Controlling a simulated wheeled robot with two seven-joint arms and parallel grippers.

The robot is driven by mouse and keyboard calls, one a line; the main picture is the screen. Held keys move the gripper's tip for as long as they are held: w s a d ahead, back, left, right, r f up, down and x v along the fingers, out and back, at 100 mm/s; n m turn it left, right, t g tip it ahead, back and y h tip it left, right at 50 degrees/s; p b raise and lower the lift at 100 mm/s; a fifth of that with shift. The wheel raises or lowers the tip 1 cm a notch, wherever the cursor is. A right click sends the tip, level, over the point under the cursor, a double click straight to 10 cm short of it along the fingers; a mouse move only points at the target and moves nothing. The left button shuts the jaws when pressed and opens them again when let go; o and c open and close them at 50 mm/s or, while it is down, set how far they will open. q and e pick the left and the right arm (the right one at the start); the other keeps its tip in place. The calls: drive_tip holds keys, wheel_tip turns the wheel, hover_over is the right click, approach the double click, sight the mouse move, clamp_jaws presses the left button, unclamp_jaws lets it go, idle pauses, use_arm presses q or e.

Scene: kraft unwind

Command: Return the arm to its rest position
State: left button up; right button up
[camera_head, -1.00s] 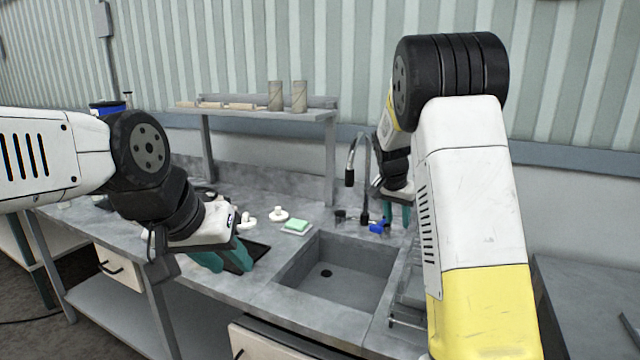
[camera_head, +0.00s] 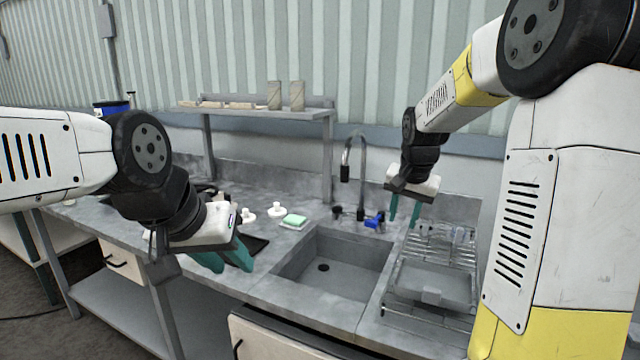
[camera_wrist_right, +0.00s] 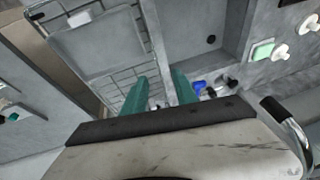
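My right gripper (camera_head: 404,210) hangs above the counter between the faucet and the dish rack, its teal fingers pointing down. In the right wrist view its two fingers (camera_wrist_right: 161,92) are apart with nothing between them, above the dish rack's edge. My left gripper (camera_head: 226,258) is at the left, low near the counter's front edge, in front of a dark flat tray. Its teal fingers are apart and I see nothing held between them.
The sink (camera_head: 332,268) is in the middle, with a tall faucet (camera_head: 362,165) behind it. A wire dish rack (camera_head: 436,262) holds a grey tray (camera_head: 432,284). A green sponge (camera_head: 294,220), white knobs (camera_head: 277,210) and a blue object (camera_head: 375,220) lie on the counter. A shelf (camera_head: 255,112) stands behind.

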drive_tip(key=s+a+r+n+t+y, duration=0.1)
drive_tip(key=s+a+r+n, duration=0.1)
drive_tip(key=s, duration=1)
drive_tip(key=s+a+r+n+t+y, duration=0.1)
drive_tip(key=s+a+r+n, duration=0.2)
drive_tip(key=s, duration=1)
drive_tip(key=shift+s+a+n, duration=0.15)
drive_tip(key=shift+a+n, duration=0.3)
drive_tip(key=shift+n, duration=0.15)
